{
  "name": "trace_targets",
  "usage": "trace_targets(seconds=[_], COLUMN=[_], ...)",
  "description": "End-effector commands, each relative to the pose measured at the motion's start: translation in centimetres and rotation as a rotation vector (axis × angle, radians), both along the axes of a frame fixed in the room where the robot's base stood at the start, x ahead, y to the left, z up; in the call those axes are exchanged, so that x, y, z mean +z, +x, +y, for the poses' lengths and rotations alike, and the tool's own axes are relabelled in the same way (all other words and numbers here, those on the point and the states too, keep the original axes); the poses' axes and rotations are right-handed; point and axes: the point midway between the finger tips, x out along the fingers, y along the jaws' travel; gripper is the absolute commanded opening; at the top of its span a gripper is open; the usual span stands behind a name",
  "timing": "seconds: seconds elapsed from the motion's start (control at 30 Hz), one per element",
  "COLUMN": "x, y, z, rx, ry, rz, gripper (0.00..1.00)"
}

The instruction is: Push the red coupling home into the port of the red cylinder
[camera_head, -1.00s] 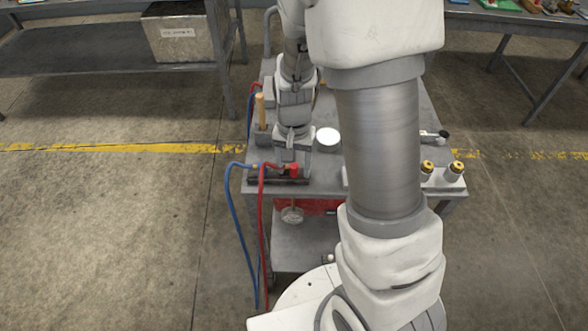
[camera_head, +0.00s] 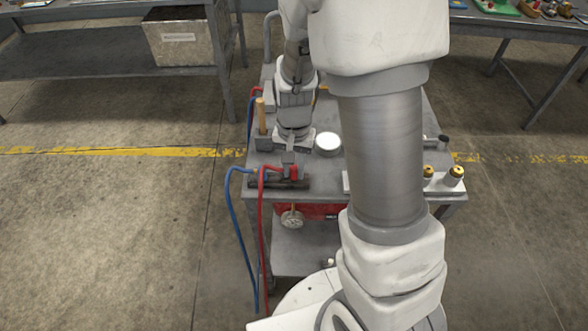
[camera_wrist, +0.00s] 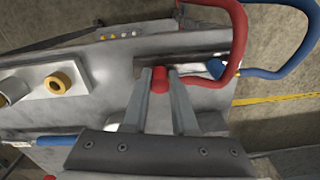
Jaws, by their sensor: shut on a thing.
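The red coupling (camera_head: 293,173) is at the front left of the grey cart, on the end of a red hose (camera_head: 261,215). My gripper (camera_head: 289,163) reaches down over it from behind. In the wrist view the coupling (camera_wrist: 160,82) is between the two fingers of my gripper (camera_wrist: 163,72), which are shut on it. A dark bar-shaped body (camera_head: 278,184) lies along the cart's edge, right by the coupling; it also shows in the wrist view (camera_wrist: 197,60). I cannot make out a red cylinder or its port, or how far in the coupling sits.
A blue hose (camera_head: 232,205) meets the same dark body to the left. A wooden-handled tool (camera_head: 261,115), a white disc (camera_head: 328,142) and yellow-topped fittings (camera_head: 456,173) stand on the cart.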

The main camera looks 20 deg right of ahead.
Motion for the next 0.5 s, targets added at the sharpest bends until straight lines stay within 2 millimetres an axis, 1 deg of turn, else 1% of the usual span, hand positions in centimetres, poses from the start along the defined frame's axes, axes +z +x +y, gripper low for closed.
trace_targets(seconds=[0.17,0.2,0.27,0.5], x=[2.9,3.8,4.2,6.7], y=[0.1,0.1,-0.8,-4.4], z=[0.0,0.0,-0.6,-2.8], rx=[0.0,0.001,-0.003,-0.002], ry=[0.001,0.001,0.001,0.001], rz=[-0.005,-0.005,-0.003,-0.004], gripper=[0.0,0.0,0.0,0.0])
